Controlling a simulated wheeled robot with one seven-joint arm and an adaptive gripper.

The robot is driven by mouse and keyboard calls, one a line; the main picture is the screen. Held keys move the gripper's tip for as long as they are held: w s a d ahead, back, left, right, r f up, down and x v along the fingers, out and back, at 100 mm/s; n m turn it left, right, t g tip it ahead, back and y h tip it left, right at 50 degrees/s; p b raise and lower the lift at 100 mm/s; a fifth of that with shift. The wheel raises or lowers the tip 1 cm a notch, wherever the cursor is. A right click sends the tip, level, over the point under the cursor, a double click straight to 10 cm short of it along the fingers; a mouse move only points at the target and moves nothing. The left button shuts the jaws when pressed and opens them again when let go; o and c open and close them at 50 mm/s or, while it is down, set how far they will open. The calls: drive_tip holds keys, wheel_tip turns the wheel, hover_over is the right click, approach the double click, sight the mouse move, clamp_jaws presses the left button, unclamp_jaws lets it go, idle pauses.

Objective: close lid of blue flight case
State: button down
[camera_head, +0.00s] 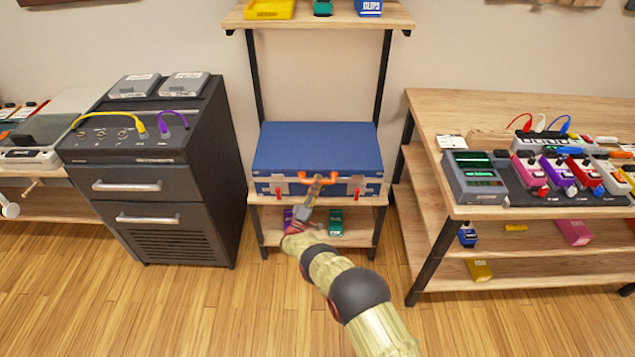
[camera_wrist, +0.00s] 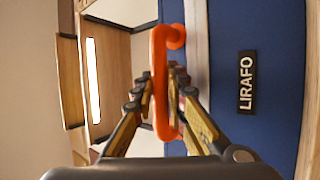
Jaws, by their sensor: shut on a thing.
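The blue flight case (camera_head: 318,149) sits on the middle shelf of the narrow rack, and its lid looks down on the body. Whether the lid is fully seated I cannot tell. An orange handle (camera_head: 285,177) is on its front, between metal latches with red parts (camera_head: 357,192). My gripper (camera_head: 317,184) is at the front middle of the case. In the wrist view, my gripper (camera_wrist: 163,85) has its fingers on both sides of the orange handle (camera_wrist: 159,60), shut on it. The blue case face (camera_wrist: 245,40) with a LIRAFO label (camera_wrist: 246,82) is beside it.
A dark drawer cabinet (camera_head: 160,190) stands close on the left. A wooden bench (camera_head: 430,150) with pedals stands on the right. The upper shelf (camera_head: 318,18) holds small bins above the case. Wooden floor (camera_head: 190,305) is free in front.

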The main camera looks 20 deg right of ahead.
drive_tip(key=c, duration=2.1)
unclamp_jaws()
drive_tip(key=shift+s+f, duration=0.35)
drive_tip(key=shift+f, duration=0.5)
drive_tip(key=shift+o, duration=0.2)
drive_tip(key=shift+w+d+r, duration=0.1)
drive_tip(key=shift+w+r, duration=0.15)
drive_tip(key=shift+r, duration=0.2)
drive_tip(key=v, duration=1.2)
drive_tip(key=shift+s+f, duration=0.1)
